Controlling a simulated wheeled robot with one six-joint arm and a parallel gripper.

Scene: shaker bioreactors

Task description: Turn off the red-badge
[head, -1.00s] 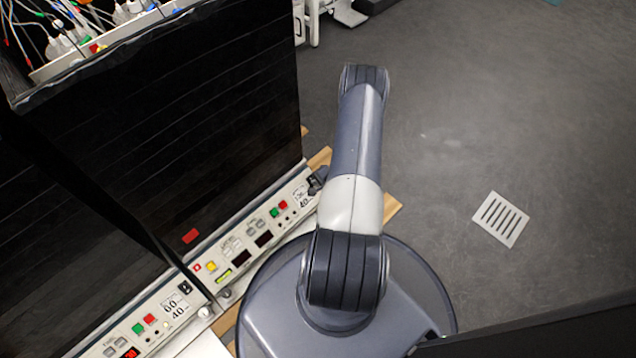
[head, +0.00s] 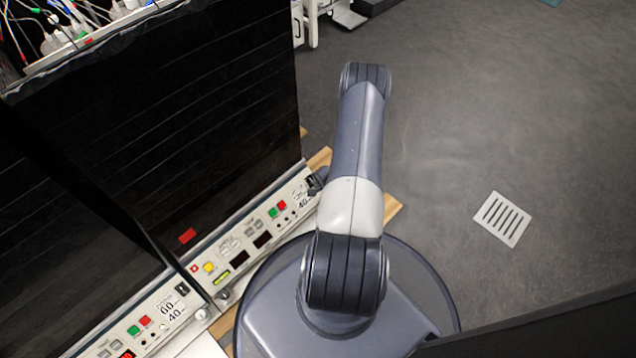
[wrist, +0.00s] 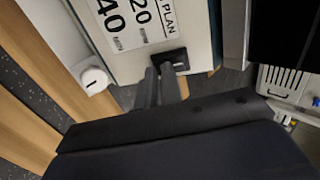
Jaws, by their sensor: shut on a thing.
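The red badge (head: 187,236) is on the lower black front of the right-hand shaker in the head view. Its control panel (head: 224,252) runs below, with a green and a red button and two dark displays (head: 262,240). A black switch (head: 312,183) is at the panel's right end. In the wrist view the black switch (wrist: 177,60) sits below the "PLAN" label. My gripper (wrist: 160,70) has its fingers close together, with tips at the switch. How the tips grip it is hard to see. In the head view my arm mostly hides the gripper.
A white round knob (wrist: 94,79) is left of my fingers in the wrist view. Wooden bench edges lie beneath. Grey floor with a drain grate (head: 502,218) is open at right.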

